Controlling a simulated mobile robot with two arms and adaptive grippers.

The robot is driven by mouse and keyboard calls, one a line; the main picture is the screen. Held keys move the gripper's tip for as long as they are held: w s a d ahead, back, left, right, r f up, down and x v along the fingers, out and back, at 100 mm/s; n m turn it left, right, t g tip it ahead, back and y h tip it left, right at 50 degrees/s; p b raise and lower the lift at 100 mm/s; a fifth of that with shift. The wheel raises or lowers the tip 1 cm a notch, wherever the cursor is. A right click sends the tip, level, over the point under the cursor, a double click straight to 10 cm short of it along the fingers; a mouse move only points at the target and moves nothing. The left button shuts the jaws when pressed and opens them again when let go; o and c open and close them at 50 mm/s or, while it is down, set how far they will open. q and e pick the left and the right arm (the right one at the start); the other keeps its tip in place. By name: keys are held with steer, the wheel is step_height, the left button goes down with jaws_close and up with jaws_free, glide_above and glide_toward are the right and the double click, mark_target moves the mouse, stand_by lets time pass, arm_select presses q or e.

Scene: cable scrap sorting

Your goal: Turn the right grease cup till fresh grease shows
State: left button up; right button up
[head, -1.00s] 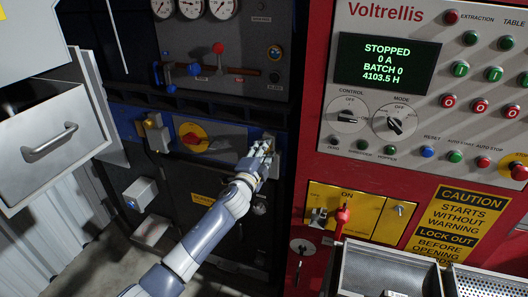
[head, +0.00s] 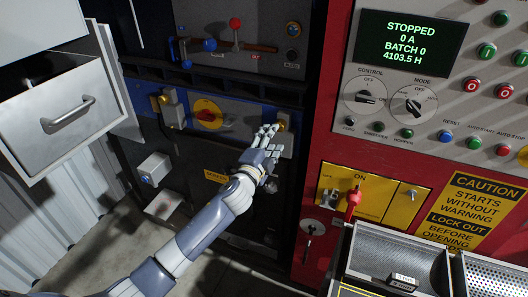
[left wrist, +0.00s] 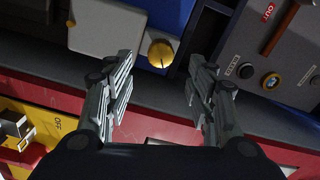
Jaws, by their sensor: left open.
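The right grease cup (head: 284,121) is a small brass-yellow round cap on a grey plate at the right end of the blue rail. In the left wrist view the cup (left wrist: 160,53) shows between and beyond my spread fingers. My left gripper (head: 268,132) is open and empty, just left of the cup in the head view. The fingers partly cover the grey plate in the head view. A gap shows around the cup on both sides in the wrist view. I cannot make out any grease on it. My right gripper is not in view.
A red-and-yellow rotary switch (head: 208,113) and the left brass cup (head: 164,98) sit further left on the rail. The red cabinet (head: 315,130) stands close on the right. An open grey drawer (head: 60,115) juts out at left. The display (head: 411,43) reads STOPPED.

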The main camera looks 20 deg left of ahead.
arm_select(q)
steer(key=s, duration=0.5)
steer(key=shift+s+a, duration=0.1)
steer(key=shift+s, duration=0.3)
